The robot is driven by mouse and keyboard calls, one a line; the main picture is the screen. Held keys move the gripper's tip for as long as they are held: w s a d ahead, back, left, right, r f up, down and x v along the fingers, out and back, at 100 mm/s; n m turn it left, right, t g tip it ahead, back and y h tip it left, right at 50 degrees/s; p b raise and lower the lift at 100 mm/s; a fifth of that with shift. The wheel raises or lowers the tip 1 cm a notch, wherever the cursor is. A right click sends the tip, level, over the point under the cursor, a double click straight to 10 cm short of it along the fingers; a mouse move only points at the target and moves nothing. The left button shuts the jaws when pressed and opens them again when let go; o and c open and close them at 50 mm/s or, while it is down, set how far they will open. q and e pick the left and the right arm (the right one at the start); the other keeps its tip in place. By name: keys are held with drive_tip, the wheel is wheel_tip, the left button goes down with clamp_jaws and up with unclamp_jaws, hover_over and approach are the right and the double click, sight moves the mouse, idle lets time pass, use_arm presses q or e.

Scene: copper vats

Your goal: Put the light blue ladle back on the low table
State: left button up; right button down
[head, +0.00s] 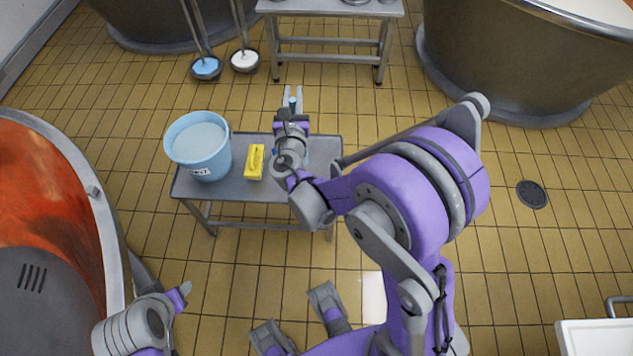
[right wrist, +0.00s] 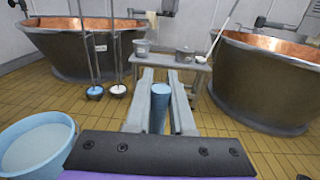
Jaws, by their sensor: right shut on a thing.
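My right gripper (head: 292,98) is over the far right part of the low table (head: 230,187) in the head view, fingers pointing away from me. It is shut on a light blue cylindrical piece, which I take to be part of the light blue ladle (right wrist: 159,108); it shows between the two fingers in the right wrist view. The rest of the ladle is mostly hidden by the gripper and wrist. I cannot tell whether it touches the table. My left gripper (head: 183,292) is at the lower left of the head view, only partly seen; its opening is unclear.
A light blue bucket (head: 203,162) and a yellow brush or block (head: 254,162) stand on the low table. A metal table (head: 330,8) is behind, with vats (head: 500,70) around. Tiled floor is open at right.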

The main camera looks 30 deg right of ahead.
drive_tip(key=d+f+m+g+h+b, duration=0.3)
drive_tip(key=d+f+b, duration=0.2)
drive_tip(key=d+b, duration=0.35)
use_arm(q)
wheel_tip(320, 180, down, 17)
drive_tip(key=b, duration=0.4)
drive_tip(key=shift+w+r+g, duration=0.2)
drive_tip(key=shift+w+g, duration=0.1)
drive_tip(key=shift+w, duration=0.05)
use_arm(e)
wheel_tip(320, 180, down, 10)
drive_tip(key=shift+w, duration=0.2)
drive_tip(key=shift+a+r, duration=0.1)
use_arm(q)
drive_tip(key=shift+f, duration=0.1)
use_arm(e)
drive_tip(key=c, duration=1.2)
unclamp_jaws()
drive_tip(key=shift+f, duration=0.25)
drive_tip(key=shift+c, duration=0.2)
drive_tip(key=o, duration=0.5)
drive_tip(key=shift+c, duration=0.2)
drive_tip(key=shift+r, duration=0.1)
